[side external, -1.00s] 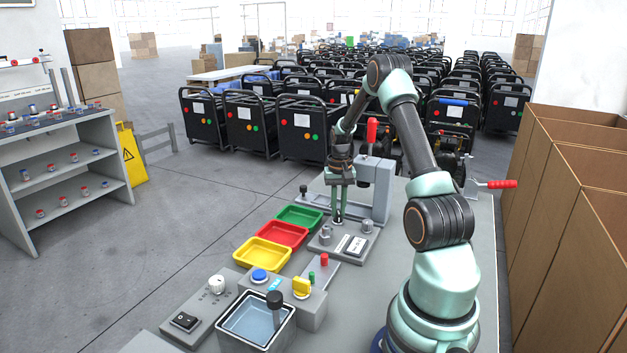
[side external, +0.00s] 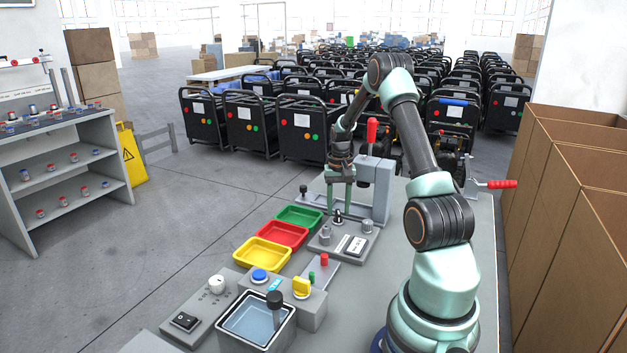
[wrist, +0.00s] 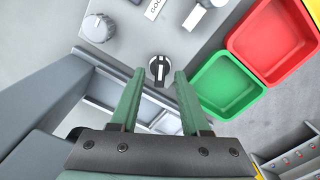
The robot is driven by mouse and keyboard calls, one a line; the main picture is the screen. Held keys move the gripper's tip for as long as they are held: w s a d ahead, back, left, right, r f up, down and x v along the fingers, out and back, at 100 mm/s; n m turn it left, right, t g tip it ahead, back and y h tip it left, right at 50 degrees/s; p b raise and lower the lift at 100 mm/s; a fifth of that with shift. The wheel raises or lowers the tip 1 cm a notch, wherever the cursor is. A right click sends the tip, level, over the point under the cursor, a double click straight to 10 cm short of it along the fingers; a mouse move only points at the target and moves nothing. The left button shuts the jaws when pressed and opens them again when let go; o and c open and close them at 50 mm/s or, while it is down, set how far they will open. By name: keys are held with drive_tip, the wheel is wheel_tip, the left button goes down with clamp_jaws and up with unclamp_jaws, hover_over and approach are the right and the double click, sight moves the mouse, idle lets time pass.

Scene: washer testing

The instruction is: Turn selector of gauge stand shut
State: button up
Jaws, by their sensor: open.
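The selector is a black knob with a white pointer bar (wrist: 159,70) on the grey plate of the gauge stand (side external: 322,246). In the wrist view its bar runs almost up and down the picture, between the fingertips. It also shows in the side view (side external: 338,215), just below the fingers. My gripper (side external: 340,206) is open and empty, pointing down, with a finger to each side above the knob. In the wrist view the green fingers (wrist: 159,76) stand clear of the knob with a gap on both sides.
Silver knobs (side external: 367,227) and a labelled block (side external: 352,246) share the plate. A grey press with a red handle (side external: 372,130) stands close behind. Green (side external: 300,216), red (side external: 283,236) and yellow (side external: 262,253) trays lie to the left.

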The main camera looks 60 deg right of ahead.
sight(338, 211)
wheel_tip(338, 211, up, 12)
drive_tip(key=shift+f, duration=0.2)
idle(0.4)
drive_tip(key=w+a+r+n+t+h, duration=0.1)
drive_tip(key=w+a+r+n, duration=0.2)
drive_tip(key=a, duration=0.7)
drive_tip(key=w+a+r+n+t, duration=0.25)
drive_tip(key=a+r, duration=0.35)
drive_tip(key=a, duration=0.4)
drive_tip(key=s+a+n+t, duration=0.1)
drive_tip(key=s+a+n, duration=0.2)
drive_tip(key=a, duration=0.5)
drive_tip(key=s+a+n+t+y, duration=0.1)
drive_tip(key=s+a+n, duration=0.2)
drive_tip(key=a, duration=0.5)
drive_tip(key=shift+s+a+f+n, duration=0.15)
drive_tip(key=shift+s+a+n, duration=0.2)
drive_tip(key=shift+s, duration=0.15)
